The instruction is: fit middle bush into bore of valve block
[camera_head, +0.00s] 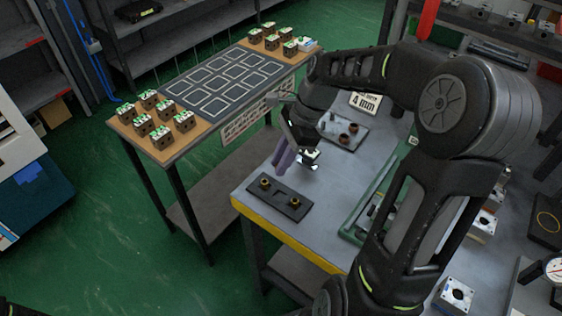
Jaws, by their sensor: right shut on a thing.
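My right gripper (287,162) is over the grey workbench, beside a small valve block (311,155) with a dark body and pale top. Its purple-grey fingers are shut, and the thing between them is too small and covered to make out. A black bush holder (272,197) lies near the bench's front edge. One brass bush (265,183) stands at its left end and another brass bush (294,202) at its right end; no bush shows in the middle. The block's bore is not clear from here. My left gripper is out of view.
A tray (346,140) with brownish parts lies behind the gripper, near a "4 mm" sign (364,102). A green frame (350,234) stands to the right. A side table holds a dark marked mat (222,80) and several blocks (182,121).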

